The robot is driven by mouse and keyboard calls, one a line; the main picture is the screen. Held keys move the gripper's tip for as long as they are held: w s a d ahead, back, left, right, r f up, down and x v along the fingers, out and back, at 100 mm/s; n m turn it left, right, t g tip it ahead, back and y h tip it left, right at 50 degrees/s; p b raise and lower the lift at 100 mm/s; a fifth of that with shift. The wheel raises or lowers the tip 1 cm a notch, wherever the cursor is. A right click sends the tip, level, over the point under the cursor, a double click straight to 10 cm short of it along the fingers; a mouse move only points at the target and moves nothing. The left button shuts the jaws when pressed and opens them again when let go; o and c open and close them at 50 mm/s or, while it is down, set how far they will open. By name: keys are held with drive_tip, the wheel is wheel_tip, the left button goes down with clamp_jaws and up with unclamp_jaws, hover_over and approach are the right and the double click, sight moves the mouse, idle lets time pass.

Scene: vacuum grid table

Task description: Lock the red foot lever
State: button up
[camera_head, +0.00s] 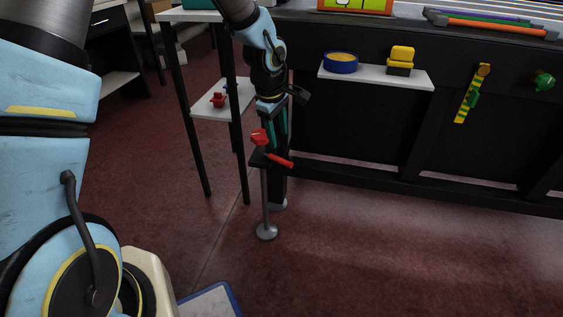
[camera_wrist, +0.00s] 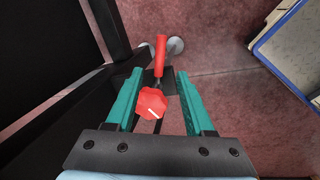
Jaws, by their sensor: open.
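The red foot lever (camera_head: 277,161) sticks out to the right, sloping down, from a dark mount on a thin grey post with a round foot. A red knob (camera_head: 259,136) sits above the mount. In the wrist view the red lever (camera_wrist: 160,55) points up the picture, and the red knob (camera_wrist: 152,103) lies between the two teal fingers. My gripper (camera_wrist: 162,82) is open, with its fingers apart on either side of the knob and mount.
A white side shelf (camera_head: 225,106) with small red and blue items is left of the post. A dark workbench (camera_head: 360,125) stands behind, with a white ledge (camera_head: 375,76) holding a blue tape roll and a yellow-black object. The red floor on the right is clear.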

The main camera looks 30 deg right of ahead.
sight(282, 159)
drive_tip(key=f, duration=0.3)
drive_tip(key=d+f+b, duration=0.1)
drive_tip(key=f, duration=0.2)
drive_tip(key=f+b, duration=0.1)
drive_tip(key=f, duration=0.2)
drive_tip(key=shift+w+d+f, duration=0.2)
drive_tip(key=shift+w+d, duration=0.1)
drive_tip(key=shift+w, duration=0.1)
clamp_jaws()
idle(0.9)
